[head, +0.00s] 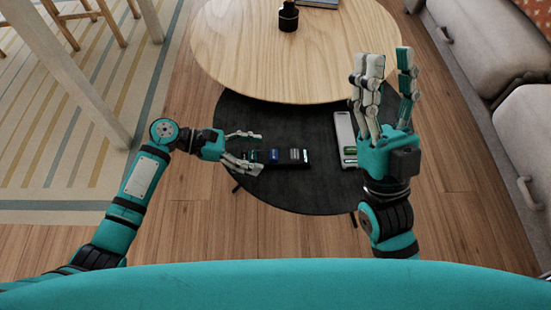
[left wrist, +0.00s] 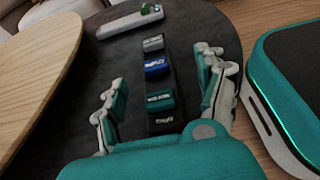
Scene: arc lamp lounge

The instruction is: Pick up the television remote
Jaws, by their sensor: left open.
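A long black object (head: 284,164) with several coloured, labelled blocks along it lies on the dark low table; it also shows in the left wrist view (left wrist: 158,86). A pale, long object (head: 346,133) with green pieces at one end lies to its right, and at the top of the left wrist view (left wrist: 128,22). I cannot tell for certain which is the television remote. My left gripper (head: 253,150) is open at the black object's left end; in the left wrist view, its fingers (left wrist: 162,100) appear on either side of it. My right gripper (head: 388,80) is open and empty, pointing upward.
The black round table (head: 300,198) sits partly under a larger wooden round table (head: 300,60), which bears a dark vase (head: 288,17) and a book. A grey sofa (head: 490,50) stands at right. A striped rug (head: 60,150) covers the left floor.

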